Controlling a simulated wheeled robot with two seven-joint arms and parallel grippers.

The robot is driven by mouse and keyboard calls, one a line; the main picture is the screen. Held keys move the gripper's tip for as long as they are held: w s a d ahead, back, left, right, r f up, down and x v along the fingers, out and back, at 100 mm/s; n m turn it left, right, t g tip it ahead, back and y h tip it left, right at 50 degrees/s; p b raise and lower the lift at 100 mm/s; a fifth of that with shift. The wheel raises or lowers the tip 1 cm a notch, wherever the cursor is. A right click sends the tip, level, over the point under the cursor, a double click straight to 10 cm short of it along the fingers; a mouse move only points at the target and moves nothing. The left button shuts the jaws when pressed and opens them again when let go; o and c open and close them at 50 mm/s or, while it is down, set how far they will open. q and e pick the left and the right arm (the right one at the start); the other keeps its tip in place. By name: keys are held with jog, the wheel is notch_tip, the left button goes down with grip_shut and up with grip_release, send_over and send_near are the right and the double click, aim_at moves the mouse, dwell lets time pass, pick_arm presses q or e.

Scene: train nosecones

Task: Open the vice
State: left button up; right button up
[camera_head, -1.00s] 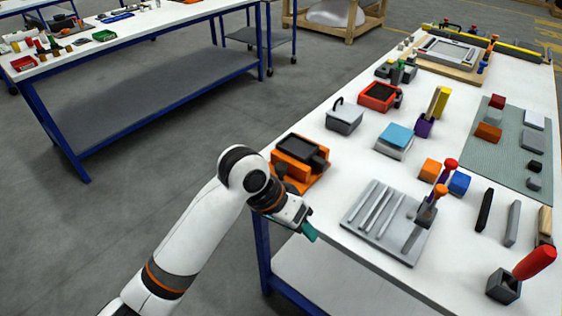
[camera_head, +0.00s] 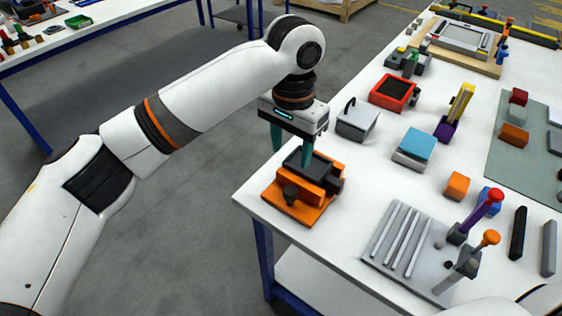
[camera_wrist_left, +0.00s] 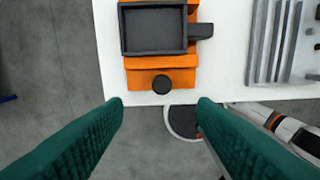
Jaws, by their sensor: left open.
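The vice (camera_head: 318,212) is an orange block on an orange base, with a dark grey box-like top and a round black knob (camera_head: 291,195) on its near side. It stands at the near left corner of the white table. My left gripper (camera_head: 291,150) is open and empty, its green fingers pointing down above the vice's far left side. In the left wrist view the vice (camera_wrist_left: 150,62) is at the top, and the knob (camera_wrist_left: 162,85) lies ahead of the gap between the fingertips (camera_wrist_left: 161,104). My right gripper is not in view.
A ridged grey plate (camera_head: 385,262) with upright tools lies to the right of the vice. A grey box (camera_head: 357,122), a red box (camera_head: 394,92) and a blue-topped block (camera_head: 415,148) stand behind. The table's left edge is close to the vice, with open floor beyond.

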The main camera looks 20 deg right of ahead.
pick_arm(q)
send_over(290, 190)
jog(key=f, duration=0.5)
jog(key=shift+s+f+p, duration=0.1)
jog(key=shift+s+p, duration=0.15)
jog(key=shift+p, duration=0.05)
notch_tip(290, 190, down, 3)
jog(key=shift+w+f, duration=0.15)
notch_tip(290, 190, down, 2)
jog(key=shift+f, duration=0.4)
jog(key=c, duration=0.9)
jog(key=shift+r+n+p, duration=0.2)
jog(key=shift+n+p, duration=0.3)
jog(key=shift+p, duration=0.7)
jog(key=shift+c, duration=0.3)
jog(key=n+p, duration=0.6)
jog(key=p, duration=0.3)
jog(key=shift+f+n+p, duration=0.1)
jog(key=shift+n+p, duration=1.05)
jog(key=shift+n, duration=0.05)
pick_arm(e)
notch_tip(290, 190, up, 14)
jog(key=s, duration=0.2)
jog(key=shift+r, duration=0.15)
